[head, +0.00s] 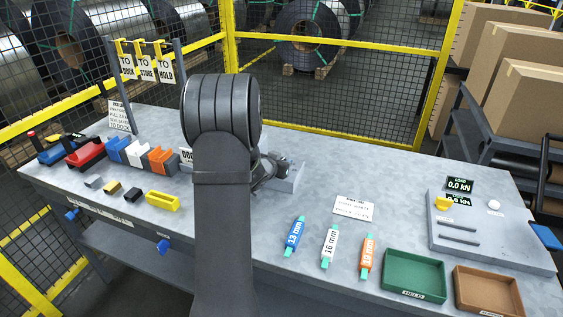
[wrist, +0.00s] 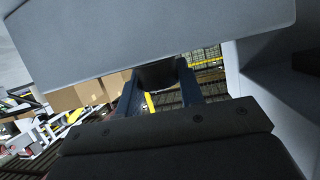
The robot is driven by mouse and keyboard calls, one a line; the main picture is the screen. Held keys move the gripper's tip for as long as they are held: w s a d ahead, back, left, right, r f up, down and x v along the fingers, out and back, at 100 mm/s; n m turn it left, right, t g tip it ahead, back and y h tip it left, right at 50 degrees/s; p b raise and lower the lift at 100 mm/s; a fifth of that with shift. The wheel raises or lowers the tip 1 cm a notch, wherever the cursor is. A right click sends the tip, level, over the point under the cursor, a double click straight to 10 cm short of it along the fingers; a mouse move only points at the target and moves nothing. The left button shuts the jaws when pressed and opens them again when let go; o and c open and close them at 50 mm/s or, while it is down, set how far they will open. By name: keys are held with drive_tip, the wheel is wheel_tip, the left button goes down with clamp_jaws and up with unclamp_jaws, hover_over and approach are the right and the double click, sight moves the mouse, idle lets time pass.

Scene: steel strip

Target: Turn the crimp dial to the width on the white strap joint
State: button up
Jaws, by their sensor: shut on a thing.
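The white strap joint (head: 330,245) lies on the bench right of my arm, with teal ends and a label reading "16 mm". My gripper (head: 274,168) is beside a grey block-like device (head: 291,178), partly hidden behind my own arm. In the wrist view my gripper's two fingers (wrist: 160,88) are closed on a dark rounded piece (wrist: 158,74), which looks like the crimp dial. A large grey body (wrist: 150,30) fills the top of that view. The dial's markings and setting cannot be seen.
A blue "13 mm" joint (head: 295,236) and an orange joint (head: 367,257) flank the white one. Green (head: 414,274) and brown (head: 487,291) trays stand front right. A grey panel (head: 480,240) with load displays is at right. Several coloured tools and blocks (head: 128,152) stand at left.

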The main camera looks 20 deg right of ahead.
drive_tip(key=shift+w+r+m+g+h, duration=0.1)
drive_tip(key=shift+r+m+g+h, duration=0.1)
drive_tip(key=shift+m+g+h, duration=0.15)
drive_tip(key=o, duration=1)
drive_tip(key=shift+f, duration=0.1)
drive_tip(key=v, duration=1.7)
drive_tip(key=shift+a+r, duration=0.1)
drive_tip(key=shift+r, duration=0.1)
